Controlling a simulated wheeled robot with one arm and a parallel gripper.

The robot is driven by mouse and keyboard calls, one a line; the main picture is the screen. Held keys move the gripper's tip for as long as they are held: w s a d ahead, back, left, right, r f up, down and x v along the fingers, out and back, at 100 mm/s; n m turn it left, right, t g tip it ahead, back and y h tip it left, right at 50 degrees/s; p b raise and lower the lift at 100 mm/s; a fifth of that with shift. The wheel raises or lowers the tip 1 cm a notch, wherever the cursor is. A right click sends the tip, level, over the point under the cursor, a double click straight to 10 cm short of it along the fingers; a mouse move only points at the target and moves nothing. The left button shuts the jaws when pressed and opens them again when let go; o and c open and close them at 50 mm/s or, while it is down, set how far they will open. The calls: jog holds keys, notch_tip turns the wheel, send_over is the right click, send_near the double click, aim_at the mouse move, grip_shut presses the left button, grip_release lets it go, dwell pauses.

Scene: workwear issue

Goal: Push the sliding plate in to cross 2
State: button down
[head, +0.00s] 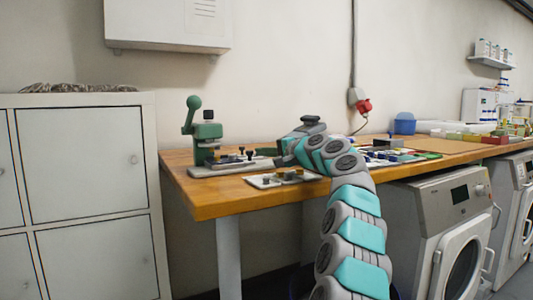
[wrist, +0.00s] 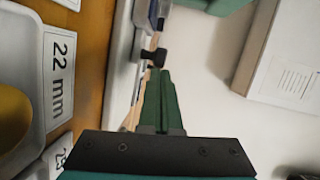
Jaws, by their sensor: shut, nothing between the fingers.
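A green hand press (head: 207,132) with a raised ball-ended lever stands on a grey base at the left end of the bench. Small dark knobs stand on the base area to its right, where the sliding plate seems to be; I cannot make out the plate's edges or any cross mark. My gripper (head: 277,161) is low over the bench, right of the press, its fingertips hard to see. In the wrist view my gripper (wrist: 157,74) has its green fingers together and empty. A black knob (wrist: 152,56) is just beyond the fingertips; whether they touch it I cannot tell.
The wooden bench (head: 240,196) holds a pale tray (head: 265,181) of small parts in front of the press. The wrist view shows a white tray beside a "22 mm" label (wrist: 59,78). A wall cabinet (head: 168,22) hangs above; a blue tub (head: 404,125) stands farther right.

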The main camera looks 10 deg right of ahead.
jog(key=shift+s+a+b, duration=0.2)
jog(key=shift+s+a, duration=0.1)
jog(key=shift+a, duration=0.55)
jog(key=shift+s+a+b, duration=0.25)
jog(key=shift+a, duration=0.6)
jog(key=shift+s+a+b, duration=0.2)
jog(key=shift+s+a, duration=0.1)
jog(key=shift+a, duration=0.55)
